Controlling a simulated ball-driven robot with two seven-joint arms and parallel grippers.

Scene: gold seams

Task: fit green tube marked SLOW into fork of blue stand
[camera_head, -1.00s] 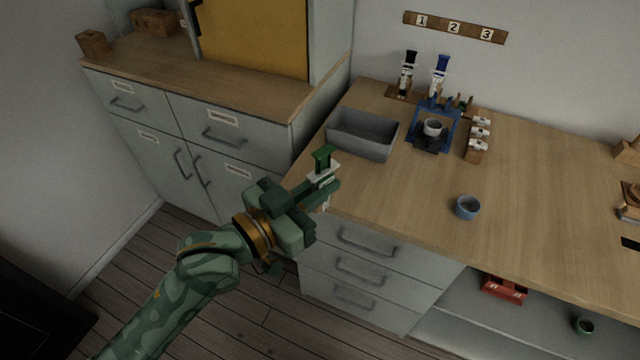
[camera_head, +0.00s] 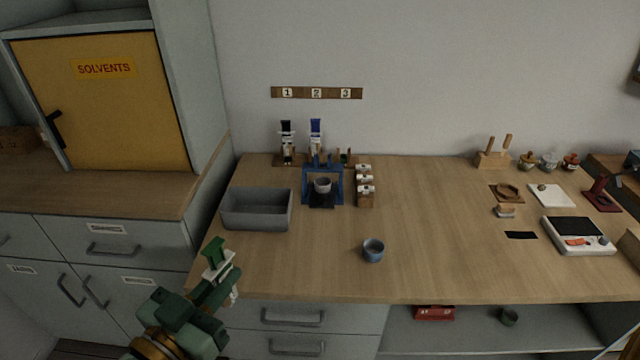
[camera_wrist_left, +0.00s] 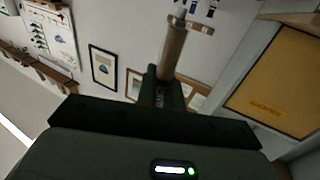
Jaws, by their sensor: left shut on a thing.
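My left gripper (camera_head: 222,284) is at the left front end of the wooden bench, shut on the green tube (camera_head: 215,252). The tube has a green top and a white flange, and it stands roughly upright in the jaws. Its lower part is mostly hidden by the fingers, and I cannot read its marking. In the left wrist view a brownish barrel (camera_wrist_left: 172,50) sticks out between the dark fingers. The blue stand (camera_head: 338,184) is at the back left of the bench, well apart from the tube, with a small grey cup (camera_head: 323,185) within its frame. My right gripper is not in view.
A grey bin (camera_head: 257,210) lies between my gripper and the stand. Black-topped (camera_head: 287,140) and blue-topped (camera_head: 316,135) tubes stand behind it. A wooden block with white-topped pieces (camera_head: 365,190) is right of the stand. A blue cup (camera_head: 373,250) is in front. The bench middle is clear.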

